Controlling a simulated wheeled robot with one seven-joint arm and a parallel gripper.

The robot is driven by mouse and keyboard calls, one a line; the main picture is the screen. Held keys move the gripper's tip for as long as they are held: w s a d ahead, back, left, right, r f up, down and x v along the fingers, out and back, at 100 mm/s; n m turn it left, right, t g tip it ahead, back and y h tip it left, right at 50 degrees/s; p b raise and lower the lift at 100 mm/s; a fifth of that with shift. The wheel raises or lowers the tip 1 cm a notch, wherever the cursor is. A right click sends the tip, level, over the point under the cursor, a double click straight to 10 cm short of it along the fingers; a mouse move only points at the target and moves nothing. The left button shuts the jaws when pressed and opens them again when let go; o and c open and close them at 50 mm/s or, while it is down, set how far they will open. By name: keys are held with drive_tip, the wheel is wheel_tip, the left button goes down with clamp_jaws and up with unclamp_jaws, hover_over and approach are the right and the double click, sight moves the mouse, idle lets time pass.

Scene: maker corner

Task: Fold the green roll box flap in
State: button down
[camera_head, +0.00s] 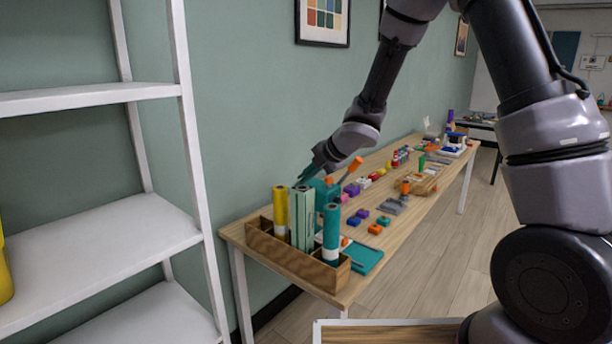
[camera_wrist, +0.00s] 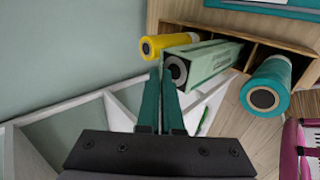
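The light green roll box (camera_head: 303,218) stands upright in a wooden holder, between a yellow roll and a teal roll. In the wrist view, the box (camera_wrist: 212,62) shows its open end with a dark-cored roll inside. A pale panel with a green edge (camera_wrist: 204,121) shows below that end; I cannot tell whether it is the flap. My gripper (camera_head: 304,177) is above and just behind the box in the head view. In the wrist view its teal fingers (camera_wrist: 160,72) are together beside the open end, with nothing seen between them. Contact with the box cannot be told.
The wooden holder (camera_head: 296,263) also bears the yellow roll (camera_head: 280,212) and the teal roll (camera_head: 331,235). Small coloured blocks (camera_head: 375,229) and tools lie along the table (camera_head: 410,215). A white shelf unit (camera_head: 95,255) stands close on the left.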

drive_tip(key=shift+s+d+f+t+y, duration=0.15)
drive_tip(key=shift+d+f+t+y, duration=0.25)
drive_tip(key=shift+t+y, duration=0.3)
drive_tip(key=c, duration=1.1)
unclamp_jaws()
drive_tip(key=shift+a, duration=0.15)
